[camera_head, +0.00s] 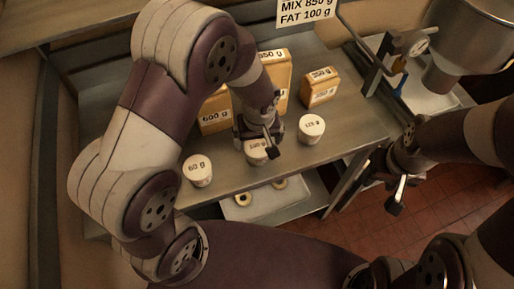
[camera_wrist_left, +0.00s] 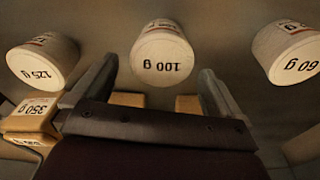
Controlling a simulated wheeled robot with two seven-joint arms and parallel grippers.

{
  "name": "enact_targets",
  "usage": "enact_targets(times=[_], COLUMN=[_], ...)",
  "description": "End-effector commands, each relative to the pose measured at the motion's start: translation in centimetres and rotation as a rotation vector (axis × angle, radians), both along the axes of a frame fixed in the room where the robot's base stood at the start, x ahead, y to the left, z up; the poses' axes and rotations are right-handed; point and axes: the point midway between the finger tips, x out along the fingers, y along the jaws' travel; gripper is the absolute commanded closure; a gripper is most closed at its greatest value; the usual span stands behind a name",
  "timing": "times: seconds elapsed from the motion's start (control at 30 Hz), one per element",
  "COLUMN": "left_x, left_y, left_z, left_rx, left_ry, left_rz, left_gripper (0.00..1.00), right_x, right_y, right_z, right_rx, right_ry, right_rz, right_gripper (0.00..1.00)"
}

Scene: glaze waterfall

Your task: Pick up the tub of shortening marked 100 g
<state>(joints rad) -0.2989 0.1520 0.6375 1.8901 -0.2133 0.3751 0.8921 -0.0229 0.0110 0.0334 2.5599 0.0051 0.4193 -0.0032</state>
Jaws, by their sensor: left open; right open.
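The white tub marked 100 g (camera_head: 256,157) stands on the steel shelf, partly hidden by my left gripper in the head view. In the left wrist view the 100 g tub (camera_wrist_left: 162,55) appears upside down, centred ahead of the fingers. My left gripper (camera_head: 258,138) is open above and beside the tub; its fingers (camera_wrist_left: 156,78) point toward it, one on each side of the view. Whether they touch it cannot be told. My right gripper (camera_head: 382,194) is open and empty at the right, beyond the shelf's edge.
A 60 g tub (camera_head: 197,171) stands left and a 125 g tub (camera_head: 311,128) right of the 100 g tub. Behind are boxes, including a 600 g box (camera_head: 215,115) and another box (camera_head: 320,88). A sign (camera_head: 305,9) reads MIX 850 g, FAT 100 g.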

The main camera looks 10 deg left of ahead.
Motion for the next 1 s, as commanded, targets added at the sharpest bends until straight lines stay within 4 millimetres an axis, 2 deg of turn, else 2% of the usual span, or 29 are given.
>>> enact_targets(times=[0.13,0.23,0.5,0.53,0.67,0.7,1.0], left_x=[-0.3,0.0,0.1,0.1,0.1,0.1,0.1], left_y=[0.3,0.3,0.3,0.3,0.3,0.3,0.3], left_z=[-2.6,-4.4,-5.0,-5.0,-5.0,-5.0,-4.7], left_rx=[0.002,0.000,-0.001,-0.001,-0.001,-0.001,0.000], left_ry=[0.008,0.005,0.002,0.002,0.002,0.002,0.001], left_rz=[0.000,-0.001,0.000,0.000,0.000,0.000,0.000], left_gripper=[0.00,0.00,0.00,0.06,0.49,0.54,0.54], right_x=[0.0,0.0,0.0,0.0,0.0,0.0,0.0], right_y=[0.0,0.0,0.0,0.0,0.0,0.0,0.0], right_z=[0.9,0.7,0.7,0.7,0.7,0.7,0.7], right_rx=[0.000,0.000,0.000,0.000,0.000,0.000,0.000], right_ry=[0.000,0.000,0.000,0.000,0.000,0.000,0.000], right_rz=[0.000,0.000,0.000,0.000,0.000,0.000,0.000], right_gripper=[0.57,0.57,0.57,0.57,0.57,0.57,0.57])
